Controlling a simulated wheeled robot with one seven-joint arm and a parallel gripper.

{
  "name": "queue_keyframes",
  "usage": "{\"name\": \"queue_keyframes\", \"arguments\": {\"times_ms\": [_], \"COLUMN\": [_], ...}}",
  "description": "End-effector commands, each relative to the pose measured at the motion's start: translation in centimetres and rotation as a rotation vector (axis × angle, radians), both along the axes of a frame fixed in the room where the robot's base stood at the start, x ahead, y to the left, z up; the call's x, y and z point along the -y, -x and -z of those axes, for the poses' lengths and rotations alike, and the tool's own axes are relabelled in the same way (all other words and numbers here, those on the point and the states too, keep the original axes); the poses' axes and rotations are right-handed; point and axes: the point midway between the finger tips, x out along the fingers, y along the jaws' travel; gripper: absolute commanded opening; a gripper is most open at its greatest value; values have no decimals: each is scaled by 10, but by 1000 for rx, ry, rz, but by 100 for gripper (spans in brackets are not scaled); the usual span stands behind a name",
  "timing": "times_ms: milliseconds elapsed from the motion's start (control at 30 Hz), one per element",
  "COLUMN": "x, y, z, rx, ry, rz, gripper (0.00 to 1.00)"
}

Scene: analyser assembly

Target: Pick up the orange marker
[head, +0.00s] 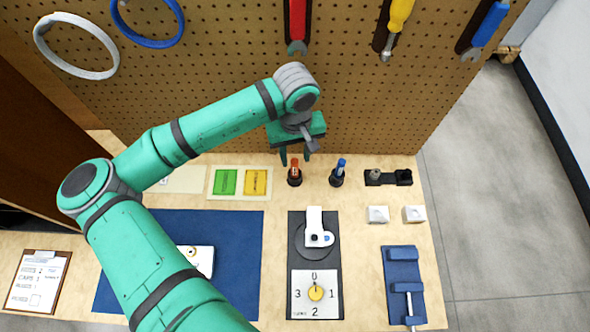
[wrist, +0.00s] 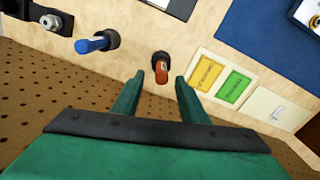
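The orange marker (head: 295,167) stands upright in a small black holder (head: 295,180) on the bench, close to the pegboard. It also shows in the wrist view (wrist: 162,74), just beyond and between my fingertips. My gripper (head: 294,159) is open and empty, with its two green fingers pointing down toward the bench beside the marker. In the wrist view my gripper (wrist: 160,76) has a clear gap between its fingers. The fingers do not appear to touch the marker.
A blue marker (head: 341,164) stands in its own holder to the right. Green (head: 226,182) and yellow (head: 256,183) cards lie on a pale plate to the left. The pegboard (head: 370,110) with hung tools rises close behind. A dial panel (head: 315,293) lies nearer the front.

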Motion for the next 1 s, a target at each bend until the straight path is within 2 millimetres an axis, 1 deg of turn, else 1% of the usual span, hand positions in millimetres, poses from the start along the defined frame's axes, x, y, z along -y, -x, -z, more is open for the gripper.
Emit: {"name": "queue_keyframes", "arguments": {"times_ms": [33,100,200,300,500,667,1000], "x": [-2,-2,-3,-3,-4,-2,-1], "y": [0,1,0,0,0,0,0], "z": [8,17,26,30,30,30,29], "rx": [-1,-1,0,0,0,0,0], "ry": [-2,-1,-1,0,0,0,0], "rz": [-3,-4,-6,-7,-8,-4,-3], "gripper": [39,39,39,39,39,1,0]}}
